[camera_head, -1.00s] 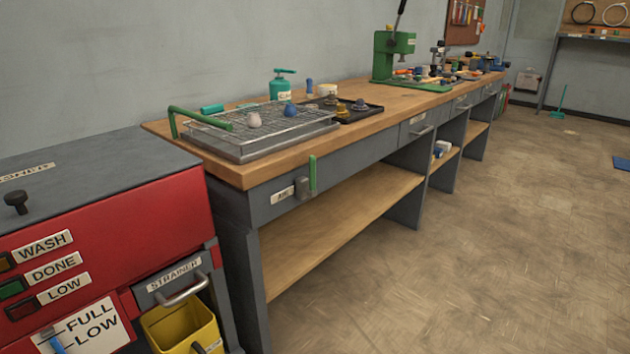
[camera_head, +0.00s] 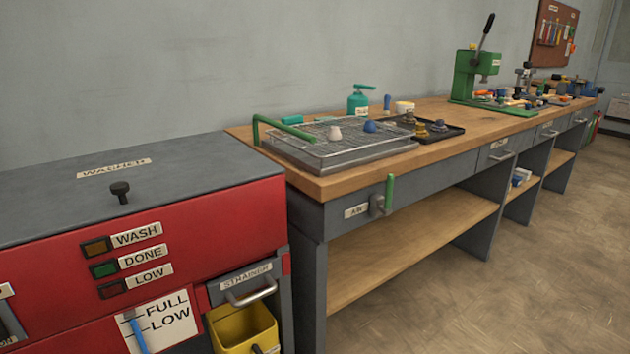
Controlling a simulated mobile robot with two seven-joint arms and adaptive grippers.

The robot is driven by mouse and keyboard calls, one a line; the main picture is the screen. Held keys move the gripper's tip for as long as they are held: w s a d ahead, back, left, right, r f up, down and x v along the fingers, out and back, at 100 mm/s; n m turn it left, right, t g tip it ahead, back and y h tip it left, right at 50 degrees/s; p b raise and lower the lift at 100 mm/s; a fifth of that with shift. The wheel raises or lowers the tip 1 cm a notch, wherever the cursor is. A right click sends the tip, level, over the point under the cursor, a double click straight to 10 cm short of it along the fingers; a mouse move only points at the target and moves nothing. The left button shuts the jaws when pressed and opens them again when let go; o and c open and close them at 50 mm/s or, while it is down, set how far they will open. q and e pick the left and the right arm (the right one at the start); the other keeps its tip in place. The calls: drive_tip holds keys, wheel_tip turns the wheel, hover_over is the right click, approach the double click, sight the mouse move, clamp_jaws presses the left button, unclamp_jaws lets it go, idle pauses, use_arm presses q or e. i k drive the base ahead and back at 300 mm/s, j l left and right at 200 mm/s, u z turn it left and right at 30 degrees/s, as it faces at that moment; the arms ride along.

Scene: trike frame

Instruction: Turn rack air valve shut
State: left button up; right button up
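The air valve (camera_head: 378,205) is on the grey front apron of the workbench, beside a label reading AIR (camera_head: 356,211). It has a grey body and a green lever (camera_head: 390,193) that stands upright. Above it on the bench top is a wire rack (camera_head: 338,143) in a metal tray, with a green bar handle (camera_head: 283,128) at its left end. A white piece and a blue piece sit on the rack. Neither of my grippers is in view.
A red and grey washer (camera_head: 183,229) stands left of the bench, with a yellow strainer bin (camera_head: 243,328) low at its right. A dark tray (camera_head: 433,131) and a green press (camera_head: 474,75) stand farther along the bench. The floor (camera_head: 480,300) at the right is clear.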

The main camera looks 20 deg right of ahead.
sight(387, 211)
drive_tip(key=l+u, duration=0.35)
drive_tip(key=i+l+u, duration=0.1)
drive_tip(key=l+u, duration=0.7)
drive_tip(key=l, duration=0.2)
drive_tip(key=k+l+u, duration=0.2)
drive_tip(key=l, duration=0.15)
drive_tip(key=l+u, duration=0.15)
drive_tip(key=l, duration=0.2)
drive_tip(key=k+l, duration=0.15)
drive_tip(key=l, duration=0.2)
drive_tip(key=k+l+u, duration=0.1)
drive_tip(key=l, duration=0.3)
drive_tip(key=k+l, duration=0.15)
drive_tip(key=l, duration=0.2)
drive_tip(key=k+l+u, duration=0.1)
drive_tip(key=l, duration=0.25)
drive_tip(key=k+l, duration=0.2)
drive_tip(key=l, duration=0.15)
drive_tip(key=k+l+u, duration=0.1)
drive_tip(key=l, duration=0.25)
drive_tip(key=k, duration=0.1)
